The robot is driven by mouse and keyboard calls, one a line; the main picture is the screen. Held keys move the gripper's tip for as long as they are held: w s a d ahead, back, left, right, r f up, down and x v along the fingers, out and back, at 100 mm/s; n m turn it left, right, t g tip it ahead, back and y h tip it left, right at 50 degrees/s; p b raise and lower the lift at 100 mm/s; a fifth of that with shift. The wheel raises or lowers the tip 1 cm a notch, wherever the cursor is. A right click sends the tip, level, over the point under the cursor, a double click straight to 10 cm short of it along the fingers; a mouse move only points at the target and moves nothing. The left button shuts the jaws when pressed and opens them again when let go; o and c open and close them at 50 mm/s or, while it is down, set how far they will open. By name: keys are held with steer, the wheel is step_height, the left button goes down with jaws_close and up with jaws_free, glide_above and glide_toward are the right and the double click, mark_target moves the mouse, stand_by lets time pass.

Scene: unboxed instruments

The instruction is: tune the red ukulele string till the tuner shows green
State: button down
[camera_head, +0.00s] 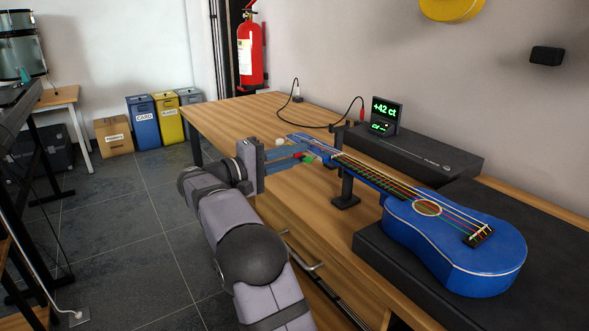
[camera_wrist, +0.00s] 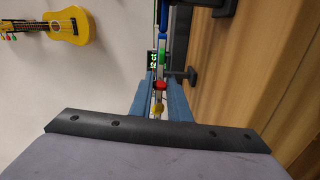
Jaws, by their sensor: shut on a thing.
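The blue ukulele (camera_head: 458,240) lies with its body on a black block and its neck pointing to the back left. Colored strings run along it to the headstock (camera_head: 296,138). My gripper (camera_head: 303,153) is at the headstock, its blue fingers on either side of the red tuning peg (camera_head: 298,157). The wrist view shows the red peg (camera_wrist: 160,86) between the fingers, with a green peg (camera_wrist: 162,58) beyond and a yellow peg (camera_wrist: 158,109) nearer. The tuner (camera_head: 385,115) shows "+42 ct" in green figures; its lower line is too small to read.
A black stand (camera_head: 346,190) supports the neck close to my gripper. A black case (camera_head: 417,150) lies behind the neck. A cable (camera_head: 318,125) crosses the table (camera_head: 235,118), whose back left part is otherwise clear. A yellow ukulele (camera_wrist: 68,27) hangs on the wall.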

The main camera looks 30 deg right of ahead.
steer(key=m+b, duration=0.4)
steer(key=shift+f+m+b, duration=0.3)
steer(key=shift+f+b, duration=0.05)
steer(key=shift+r+m+b, duration=0.15)
steer(key=shift+m+b, duration=1.45)
steer(key=shift+m, duration=0.4)
steer(key=shift+r, duration=0.1)
steer(key=c, duration=1.9)
jaws_free()
steer(key=shift+c, duration=0.2)
steer(key=a+p, duration=0.1)
steer(key=a, duration=0.6)
steer(key=shift+a, duration=0.15)
steer(key=shift+w, duration=0.1)
